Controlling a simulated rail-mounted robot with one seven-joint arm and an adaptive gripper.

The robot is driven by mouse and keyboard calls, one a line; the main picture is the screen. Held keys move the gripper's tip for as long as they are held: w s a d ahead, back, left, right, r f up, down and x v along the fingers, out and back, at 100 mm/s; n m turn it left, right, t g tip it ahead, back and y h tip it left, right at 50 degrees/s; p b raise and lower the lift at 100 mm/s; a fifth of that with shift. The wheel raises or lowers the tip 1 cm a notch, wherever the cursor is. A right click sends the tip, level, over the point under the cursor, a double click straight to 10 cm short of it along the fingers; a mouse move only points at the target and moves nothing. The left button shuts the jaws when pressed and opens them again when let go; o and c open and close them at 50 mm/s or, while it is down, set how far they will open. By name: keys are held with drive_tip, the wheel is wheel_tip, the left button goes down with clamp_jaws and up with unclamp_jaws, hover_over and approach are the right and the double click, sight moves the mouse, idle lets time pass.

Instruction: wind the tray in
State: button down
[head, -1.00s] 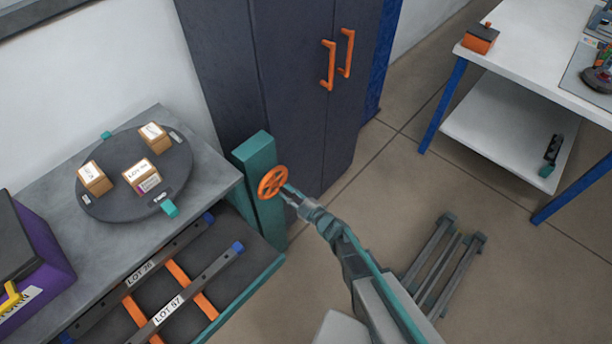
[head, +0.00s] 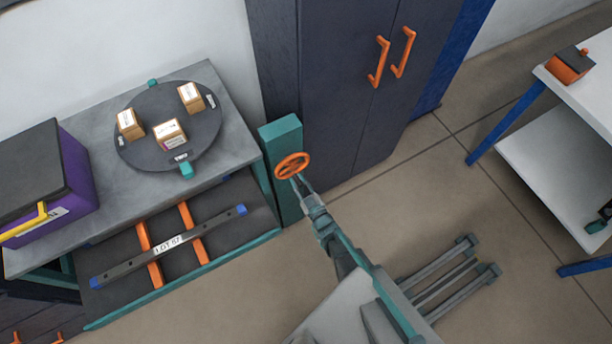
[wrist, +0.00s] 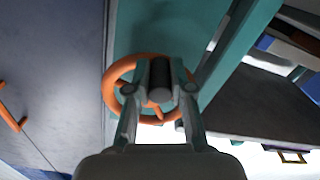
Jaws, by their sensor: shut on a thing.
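The orange handwheel (head: 293,165) is on the teal post (head: 284,140) at the end of the bench. A dark bar labelled LOT 57 (head: 195,235) with blue ends lies across two orange strips on the tray.
A dark turntable (head: 140,152) with three small boxes and a purple box (head: 80,170) stand on the grey bench (head: 228,105). A dark cabinet (head: 340,80) is behind the post. A white table (head: 590,75) stands at right; open floor lies between.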

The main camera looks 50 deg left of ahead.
idle(0.4)
drive_tip(key=c, duration=1)
unclamp_jaws()
drive_tip(key=shift+w+f+b, duration=0.1)
drive_tip(key=shift+w+b, duration=0.05)
drive_tip(key=shift+b, duration=0.15)
